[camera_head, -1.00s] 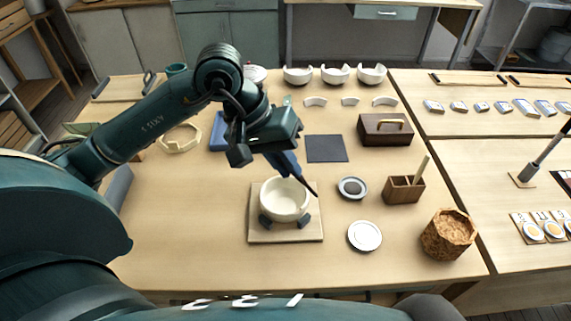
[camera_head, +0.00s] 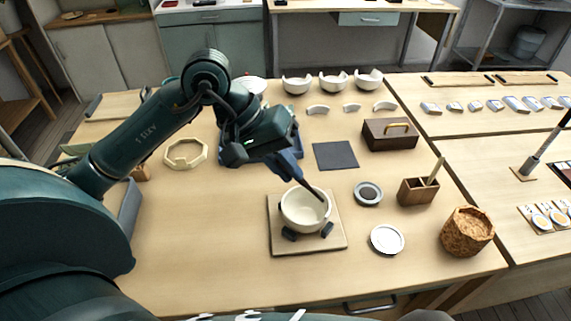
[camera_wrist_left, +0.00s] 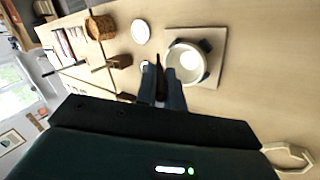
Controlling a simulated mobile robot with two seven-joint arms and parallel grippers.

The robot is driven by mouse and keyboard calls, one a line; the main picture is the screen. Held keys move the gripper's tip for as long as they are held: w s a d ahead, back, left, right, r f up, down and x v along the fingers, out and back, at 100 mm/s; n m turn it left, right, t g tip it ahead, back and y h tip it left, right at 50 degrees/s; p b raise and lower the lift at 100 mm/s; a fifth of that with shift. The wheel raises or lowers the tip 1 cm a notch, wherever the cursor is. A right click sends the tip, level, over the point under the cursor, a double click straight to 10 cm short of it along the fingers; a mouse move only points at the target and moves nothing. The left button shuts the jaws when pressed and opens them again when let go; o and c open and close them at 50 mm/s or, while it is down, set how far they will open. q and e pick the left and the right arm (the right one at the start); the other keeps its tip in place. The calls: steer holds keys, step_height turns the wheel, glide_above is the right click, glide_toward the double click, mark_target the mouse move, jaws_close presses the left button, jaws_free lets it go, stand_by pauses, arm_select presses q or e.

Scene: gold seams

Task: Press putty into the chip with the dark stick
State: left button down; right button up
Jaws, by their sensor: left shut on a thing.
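A cream bowl (camera_head: 304,211) sits between dark clamps on a square wooden board (camera_head: 283,246). My left gripper (camera_head: 291,172) is above and behind the bowl, shut on a thin dark stick (camera_head: 313,192) whose tip points down at the bowl's right rim. I cannot tell whether the tip touches the rim. The chip and any putty in it are too small to make out. In the left wrist view the gripper fingers (camera_wrist_left: 161,88) stand beside the bowl (camera_wrist_left: 187,62), close to its rim. My right gripper is not in view.
Right of the bowl are a small dish with a dark centre (camera_head: 368,193), a white dish (camera_head: 387,240), a wooden holder (camera_head: 417,191) and a cork-like pot (camera_head: 467,231). A dark mat (camera_head: 335,155) and lidded box (camera_head: 390,134) lie behind. Front left table is clear.

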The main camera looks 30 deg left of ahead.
arm_select(q)
steer(key=shift+f, duration=0.6)
step_height(320, 180, down, 5)
steer(key=b, duration=0.4)
steer(key=shift+f, duration=0.15)
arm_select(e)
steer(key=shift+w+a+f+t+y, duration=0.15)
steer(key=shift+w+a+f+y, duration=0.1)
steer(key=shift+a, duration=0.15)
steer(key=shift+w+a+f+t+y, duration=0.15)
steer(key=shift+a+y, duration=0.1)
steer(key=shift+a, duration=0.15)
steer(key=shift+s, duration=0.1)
arm_select(q)
steer(key=shift+w+d+b, duration=0.1)
steer(key=shift+w+b, duration=0.05)
steer(key=shift+b, duration=0.55)
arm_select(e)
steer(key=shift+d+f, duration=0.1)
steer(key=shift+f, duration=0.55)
arm_select(q)
steer(key=shift+f+b, duration=0.2)
steer(key=shift+b, duration=0.45)
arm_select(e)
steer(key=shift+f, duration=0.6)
